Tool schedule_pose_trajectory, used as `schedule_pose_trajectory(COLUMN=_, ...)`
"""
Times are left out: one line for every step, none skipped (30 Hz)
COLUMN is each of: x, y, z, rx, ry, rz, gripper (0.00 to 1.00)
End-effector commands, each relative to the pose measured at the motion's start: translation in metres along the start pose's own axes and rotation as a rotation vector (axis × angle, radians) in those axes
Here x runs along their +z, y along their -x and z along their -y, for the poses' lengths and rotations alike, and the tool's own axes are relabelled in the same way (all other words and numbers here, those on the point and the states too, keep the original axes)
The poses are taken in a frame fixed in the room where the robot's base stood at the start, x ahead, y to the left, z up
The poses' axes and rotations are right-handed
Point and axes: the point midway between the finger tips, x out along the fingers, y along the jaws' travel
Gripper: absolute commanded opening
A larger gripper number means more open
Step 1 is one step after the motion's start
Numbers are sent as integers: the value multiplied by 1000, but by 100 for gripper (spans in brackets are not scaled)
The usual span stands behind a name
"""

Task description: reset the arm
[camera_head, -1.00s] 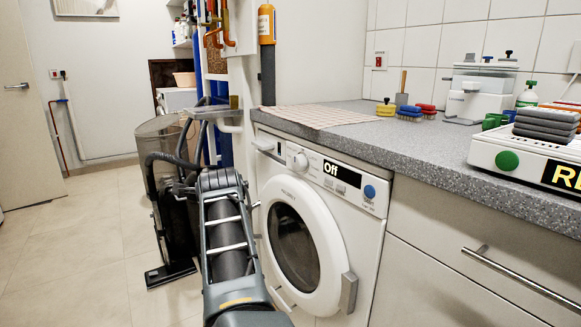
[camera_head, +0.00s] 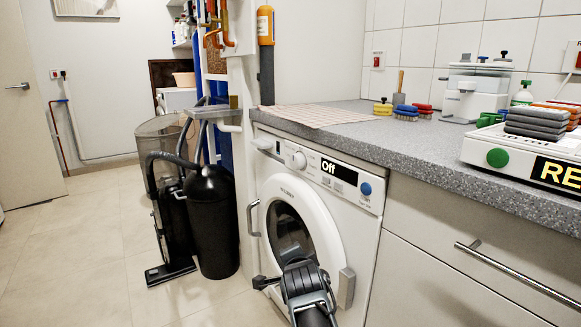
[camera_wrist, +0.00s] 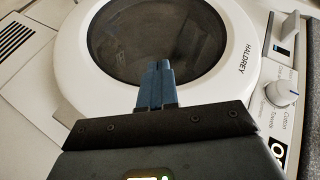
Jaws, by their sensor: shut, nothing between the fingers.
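My gripper (camera_wrist: 155,88) shows in the wrist view with its two blue fingers together and nothing between them. It is in front of the round glass door of the washing machine (camera_wrist: 230,60). Whether the fingertips touch the door cannot be told. In the head view my arm reaches up from the bottom edge, and its dark end covers the lower part of the door of the washing machine (camera_head: 355,215). The fingers cannot be made out there. The door looks closed, and the panel reads "Off".
A black vacuum cleaner (camera_head: 212,225) stands left of the machine. The grey worktop (camera_head: 440,150) overhangs on the right, bearing brushes, a white appliance and stacked grey sponges (camera_head: 535,122). A drawer handle (camera_head: 520,273) sticks out below. The floor (camera_head: 90,240) at left is clear.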

Motion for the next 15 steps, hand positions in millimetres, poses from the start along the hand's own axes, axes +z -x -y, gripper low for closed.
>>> schedule_pose_trajectory(x=-11, y=6, z=-34, rx=3, ry=49, rz=-19, gripper=0)
schedule_pose_trajectory(x=-17, y=10, z=-49, rx=1, ry=78, rz=-28, gripper=0)
schedule_pose_trajectory(x=-24, y=16, z=-68, rx=-2, ry=115, rz=-40, gripper=0)
schedule_pose_trajectory(x=-29, y=21, z=-83, rx=-4, ry=144, rz=-47, gripper=0)
schedule_pose_trajectory(x=-33, y=27, z=-96, rx=-6, ry=173, rz=-54, gripper=0)
schedule_pose_trajectory(x=-40, y=35, z=-115, rx=-8, ry=211, rz=-64, gripper=0)
schedule_pose_trajectory(x=-44, y=42, z=-128, rx=-10, ry=239, rz=-70, gripper=0)
schedule_pose_trajectory(x=-47, y=50, z=-141, rx=-13, ry=266, rz=-75, gripper=0)
schedule_pose_trajectory(x=-52, y=60, z=-158, rx=-15, ry=303, rz=-83, gripper=0)
schedule_pose_trajectory(x=-55, y=68, z=-170, rx=-17, ry=331, rz=-88, gripper=0)
schedule_pose_trajectory(x=-58, y=76, z=-182, rx=-18, ry=358, rz=-91, gripper=0)
schedule_pose_trajectory(x=-61, y=88, z=-198, rx=-20, ry=394, rz=-96, gripper=0)
schedule_pose_trajectory(x=-64, y=98, z=-209, rx=-22, ry=421, rz=-100, gripper=0)
schedule_pose_trajectory(x=-66, y=108, z=-219, rx=-23, ry=447, rz=-103, gripper=0)
schedule_pose_trajectory(x=-69, y=121, z=-232, rx=-27, ry=481, rz=-107, gripper=0)
